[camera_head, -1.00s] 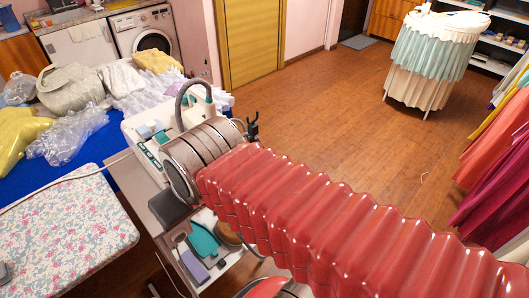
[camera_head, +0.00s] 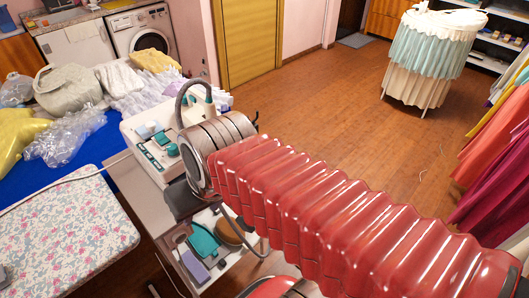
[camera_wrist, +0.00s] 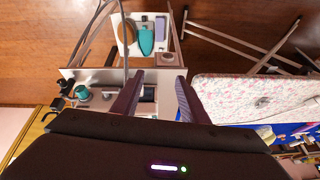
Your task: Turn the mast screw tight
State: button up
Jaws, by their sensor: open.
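My gripper (camera_wrist: 159,79) is open in the wrist view, its two dark fingers apart over a pale surface with nothing gripped. In the head view my red-sleeved arm hides the gripper. I cannot pick out the mast screw with certainty. Small black knob-like parts (camera_wrist: 66,88) show left of the fingers in the wrist view, beside a teal round part (camera_wrist: 82,92); whether one is the screw is unclear. The white pressing unit (camera_head: 150,142), with teal controls and a grey hose (camera_head: 181,98), stands beyond my arm's end in the head view.
An open drawer (camera_head: 188,276) holds a teal item, a purple item and a brush. A floral ironing board (camera_head: 62,235) is at left, near a blue table (camera_head: 98,150) with clothes and plastic bags. Hanging garments (camera_head: 490,165) line the right.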

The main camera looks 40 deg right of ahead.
jog(key=w+d+f+m+y, duration=0.25)
jog(key=f+m+y, duration=0.25)
jog(key=m, duration=0.3)
jog(key=w+d+f+m+y, duration=0.1)
jog(key=d+f+m+y, duration=0.2)
jog(key=f+m+y, duration=0.35)
jog(key=s+d+f+m+t+h, duration=0.1)
jog(key=d+m+t+h, duration=0.4)
jog(key=d+m, duration=0.5)
jog(key=s+d+f+m+t+h, duration=0.1)
jog(key=d+f+m+t+h, duration=0.2)
jog(key=d, duration=1.3)
jog(key=m+t+h, duration=0.3)
jog(key=m+t, duration=0.2)
jog(key=m, duration=0.2)
jog(key=shift+s+d+f, duration=0.15)
jog(key=shift+s+f, duration=0.05)
jog(key=shift+s, duration=0.05)
jog(key=shift+w+h, duration=0.2)
jog(key=shift+h, duration=0.05)
jog(key=shift+w+a, duration=0.2)
jog(key=shift+w, duration=6.55)
